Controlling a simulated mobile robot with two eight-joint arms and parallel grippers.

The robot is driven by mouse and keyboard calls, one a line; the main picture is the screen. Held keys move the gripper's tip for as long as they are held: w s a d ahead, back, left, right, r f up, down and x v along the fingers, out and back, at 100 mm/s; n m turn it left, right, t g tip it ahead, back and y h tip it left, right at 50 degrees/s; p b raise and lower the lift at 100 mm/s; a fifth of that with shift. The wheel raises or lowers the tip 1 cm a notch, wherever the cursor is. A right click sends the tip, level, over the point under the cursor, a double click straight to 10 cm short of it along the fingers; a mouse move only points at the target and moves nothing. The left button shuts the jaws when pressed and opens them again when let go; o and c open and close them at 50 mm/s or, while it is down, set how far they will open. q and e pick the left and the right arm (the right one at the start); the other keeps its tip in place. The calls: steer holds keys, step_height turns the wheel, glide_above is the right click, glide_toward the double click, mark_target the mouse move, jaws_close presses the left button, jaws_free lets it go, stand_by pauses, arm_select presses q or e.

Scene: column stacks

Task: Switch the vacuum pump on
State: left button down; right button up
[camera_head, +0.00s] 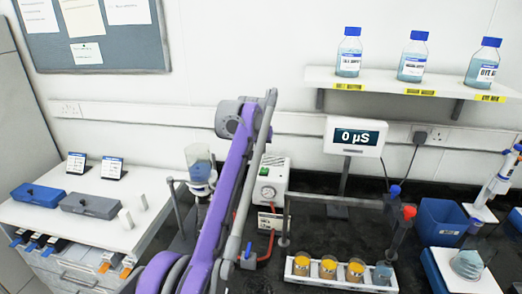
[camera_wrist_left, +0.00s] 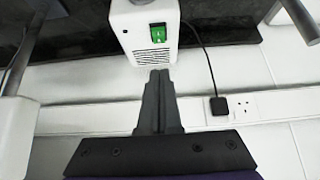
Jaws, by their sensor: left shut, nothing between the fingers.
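The vacuum pump (camera_head: 274,174) is a white box with a round gauge, standing on the dark bench in the head view, partly behind my purple left arm. In the left wrist view the pump (camera_wrist_left: 127,22) shows at the top, with a green rocker switch (camera_wrist_left: 158,36) above a vent grille. My left gripper (camera_wrist_left: 159,74) is shut and empty, its fingertips just below the grille and lined up under the switch. I cannot tell whether the tips touch the casing. In the head view the left fingers are hidden. My right gripper is not in view.
A glass flask (camera_head: 200,172) stands left of the pump. A display reading 0 µS (camera_head: 356,136) stands to the right. A white rack (camera_head: 340,281) of jars is in front. A black plug (camera_wrist_left: 219,105) with a cable sits in the wall trunking.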

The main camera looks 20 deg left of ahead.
arm_select(q)
glide_above(264, 170)
steer(key=s, duration=0.2)
steer(key=f, duration=0.4)
steer(key=shift+w+d+f, duration=0.1)
steer(key=shift+d+f, duration=0.15)
steer(key=shift+f, duration=0.15)
step_height(264, 170, down, 3)
steer(key=shift+w+b, duration=0.1)
steer(key=shift+b, duration=0.6)
steer(key=shift+s+f, duration=0.35)
steer(key=shift+f, duration=0.3)
steer(key=shift+w, duration=0.15)
